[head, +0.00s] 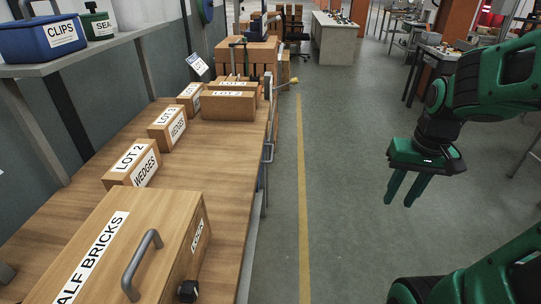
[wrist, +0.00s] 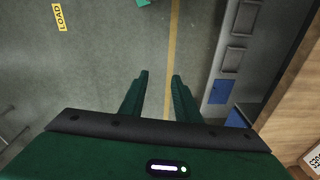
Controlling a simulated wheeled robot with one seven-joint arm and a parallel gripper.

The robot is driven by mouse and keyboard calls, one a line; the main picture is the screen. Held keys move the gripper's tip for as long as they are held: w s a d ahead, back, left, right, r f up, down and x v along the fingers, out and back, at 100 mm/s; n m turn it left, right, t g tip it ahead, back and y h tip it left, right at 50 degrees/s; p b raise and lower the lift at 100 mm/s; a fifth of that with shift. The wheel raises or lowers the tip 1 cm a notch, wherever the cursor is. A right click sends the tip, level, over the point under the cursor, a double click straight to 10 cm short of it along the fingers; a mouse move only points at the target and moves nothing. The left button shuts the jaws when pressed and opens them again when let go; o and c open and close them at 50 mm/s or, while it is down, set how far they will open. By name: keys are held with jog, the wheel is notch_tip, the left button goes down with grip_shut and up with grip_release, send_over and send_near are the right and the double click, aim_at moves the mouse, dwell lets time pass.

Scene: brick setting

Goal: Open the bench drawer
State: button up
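The bench (head: 222,175) has a long wooden top and runs along the left in the head view. A grey handle (head: 267,153) shows on its aisle side; the drawer front there is too steeply angled to make out. In the wrist view, the grey bench side (wrist: 228,40) is at right, with two dark handle-like bars, the upper bar (wrist: 245,17) and the lower bar (wrist: 234,58). I cannot tell which belongs to the drawer. My gripper (head: 397,203) hangs over the aisle, right of the bench and apart from it. Its two fingers (wrist: 160,77) are apart, with nothing between them.
A wooden box (head: 190,235) with a grey handle (head: 141,262) stands on the near bench. Several labelled cartons (head: 135,166) stand behind it. A shelf holds a blue bin (head: 45,38). The floor (head: 340,190) between bench and gripper is clear, with a yellow line (head: 304,200).

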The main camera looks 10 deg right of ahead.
jog(key=w+a+f+n+t+y, duration=0.1)
jog(key=w+a+f, duration=0.15)
jog(key=w, duration=0.65)
jog(key=w+a+f+n+t+y, duration=0.15)
jog(key=w+f, duration=0.25)
jog(key=w, duration=0.5)
jog(key=m+t+y, duration=0.5)
jog(key=m+t, duration=0.4)
jog(key=t, duration=0.2)
send_near(272, 151)
jog(key=x, duration=1)
jog(key=shift+f, duration=0.4)
jog(key=shift+c, duration=0.5)
grip_shut()
jog(key=shift+a, duration=0.1)
